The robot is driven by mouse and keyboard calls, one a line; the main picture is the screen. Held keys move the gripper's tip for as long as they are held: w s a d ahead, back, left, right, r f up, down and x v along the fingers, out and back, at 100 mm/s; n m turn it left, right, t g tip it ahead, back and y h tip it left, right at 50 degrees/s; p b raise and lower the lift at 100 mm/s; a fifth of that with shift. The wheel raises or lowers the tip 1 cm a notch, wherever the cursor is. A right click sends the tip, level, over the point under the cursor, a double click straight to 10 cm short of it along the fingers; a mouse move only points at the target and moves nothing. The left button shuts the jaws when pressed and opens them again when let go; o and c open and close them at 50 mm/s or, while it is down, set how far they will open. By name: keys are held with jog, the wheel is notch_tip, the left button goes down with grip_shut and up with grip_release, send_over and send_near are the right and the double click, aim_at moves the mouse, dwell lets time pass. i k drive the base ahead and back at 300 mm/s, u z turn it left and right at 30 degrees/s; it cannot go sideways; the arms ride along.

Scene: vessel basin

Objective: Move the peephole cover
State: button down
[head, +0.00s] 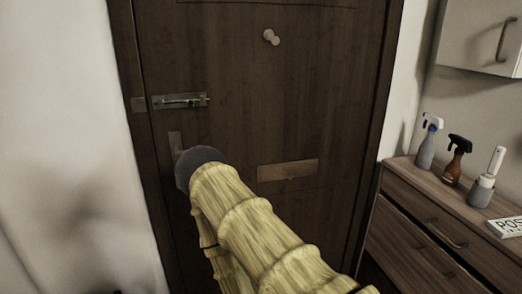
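A dark brown wooden door fills the middle of the head view (230,100). A small pale round piece, which looks like the peephole cover (271,37), sits high on the door, right of its middle. Its exact position over the peephole is too small to tell. My yellow, ribbed arm rises from the bottom and ends in a dark grey round part in front of the lower left of the door, well below and left of the cover. My gripper's fingers are not visible, so I cannot see whether they are open or shut.
A metal slide bolt (181,101) is on the door's left edge. A handle plate (175,142) is below it, partly hidden by my arm. A mail slot (287,170) is mid-door. A drawer cabinet (440,221) with several bottles stands right, under a wall cupboard (481,36).

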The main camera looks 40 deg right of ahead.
aim_at(269, 34)
jog(key=z, duration=0.1)
jog(key=k, duration=0.35)
jog(key=z, duration=0.5)
jog(key=i, duration=1.05)
jog(key=z, duration=0.7)
